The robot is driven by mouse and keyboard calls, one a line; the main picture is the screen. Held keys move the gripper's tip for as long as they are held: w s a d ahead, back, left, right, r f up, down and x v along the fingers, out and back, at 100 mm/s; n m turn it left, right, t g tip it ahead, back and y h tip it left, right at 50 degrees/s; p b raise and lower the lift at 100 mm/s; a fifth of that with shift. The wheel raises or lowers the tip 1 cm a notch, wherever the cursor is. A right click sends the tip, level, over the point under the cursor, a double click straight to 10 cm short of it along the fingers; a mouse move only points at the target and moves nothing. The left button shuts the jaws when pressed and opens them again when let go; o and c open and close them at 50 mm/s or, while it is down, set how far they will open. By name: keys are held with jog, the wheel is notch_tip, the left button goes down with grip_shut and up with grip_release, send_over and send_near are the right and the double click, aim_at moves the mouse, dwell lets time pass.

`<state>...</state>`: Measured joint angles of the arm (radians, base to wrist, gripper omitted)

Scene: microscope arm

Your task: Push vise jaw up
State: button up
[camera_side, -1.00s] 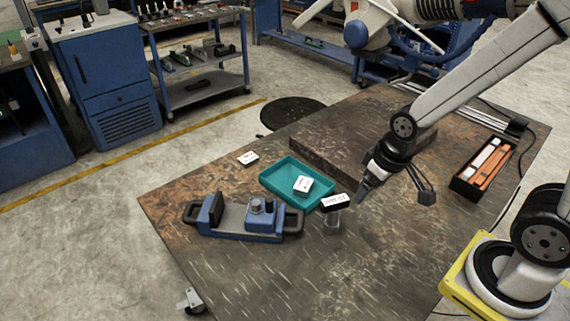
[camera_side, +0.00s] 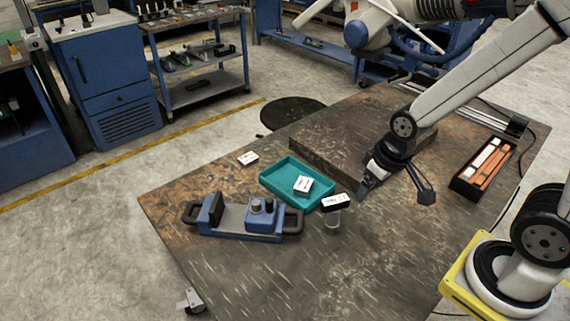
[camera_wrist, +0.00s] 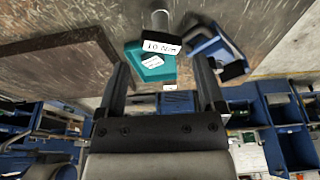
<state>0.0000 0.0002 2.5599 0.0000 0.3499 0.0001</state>
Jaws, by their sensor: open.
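The blue vise (camera_side: 245,218) lies on the worktable, left of my gripper in the side view. Its dark upright jaw plate (camera_side: 216,208) stands near its left end, apart from the block with knobs (camera_side: 262,210) at its right. The vise also shows at the upper right in the wrist view (camera_wrist: 211,48). My gripper (camera_side: 364,191) is above the table, right of the vise and apart from it. In the wrist view its two fingers (camera_wrist: 160,90) are spread, with nothing held between them.
A labelled black-topped clear jar (camera_side: 335,205) stands between the vise and my gripper. Behind it is a teal tray (camera_side: 277,184) with a white labelled box (camera_side: 303,186). A raised slab (camera_side: 330,150) lies behind my gripper. The table front is clear.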

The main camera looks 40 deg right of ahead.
jog(key=shift+w+a+f, duration=0.1)
jog(key=shift+w, duration=0.2)
jog(key=c, duration=0.7)
jog(key=shift+w+a+f+m, duration=0.2)
jog(key=shift+w+m, duration=0.1)
jog(key=shift+w, duration=0.1)
grip_shut()
jog(key=w+a+f+m+t, duration=0.2)
jog(key=w+f+m, duration=0.1)
jog(key=w, duration=0.3)
jog(key=w+a+f+m+t, duration=0.2)
jog(key=w+a+f+m, duration=0.1)
jog(key=w, duration=0.3)
jog(key=shift+a+f+m+t+y, duration=0.3)
jog(key=shift+f+m+t, duration=0.15)
jog(key=shift+m, duration=0.35)
